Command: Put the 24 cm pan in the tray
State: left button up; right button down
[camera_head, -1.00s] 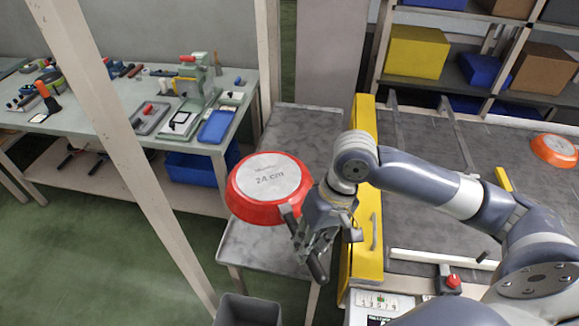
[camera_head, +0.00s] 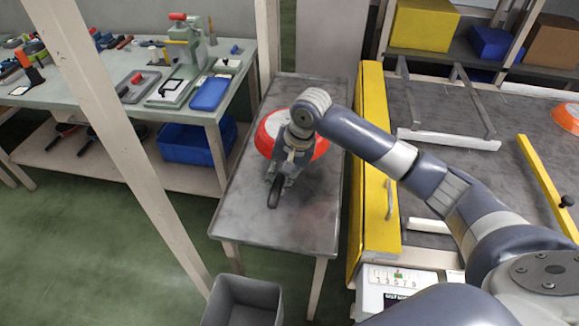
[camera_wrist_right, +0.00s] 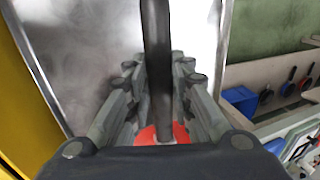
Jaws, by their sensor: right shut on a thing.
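The red pan (camera_head: 265,138) is over the grey metal-topped table (camera_head: 240,215), mostly hidden behind my right arm. My right gripper (camera_head: 277,180) is shut on its black handle (camera_head: 273,194), which points toward the front. In the right wrist view the handle (camera_wrist_right: 157,70) runs between the fingers, and a bit of red pan (camera_wrist_right: 148,135) shows below. I cannot tell whether the pan touches the table top. The metal top has a raised pale rim in the right wrist view (camera_wrist_right: 219,45). My left gripper is not in view.
A grey bin (camera_head: 243,300) stands in front. A pale post (camera_head: 125,150) and a tool bench (camera_head: 60,100) are left. The table's front part is clear.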

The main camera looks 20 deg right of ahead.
notch_tip(320, 180, down, 9)
jog(key=shift+r, duration=0.15)
jog(key=c, duration=1.4)
grip_release()
jog(key=shift+s, duration=0.1)
jog(key=v, duration=1.2)
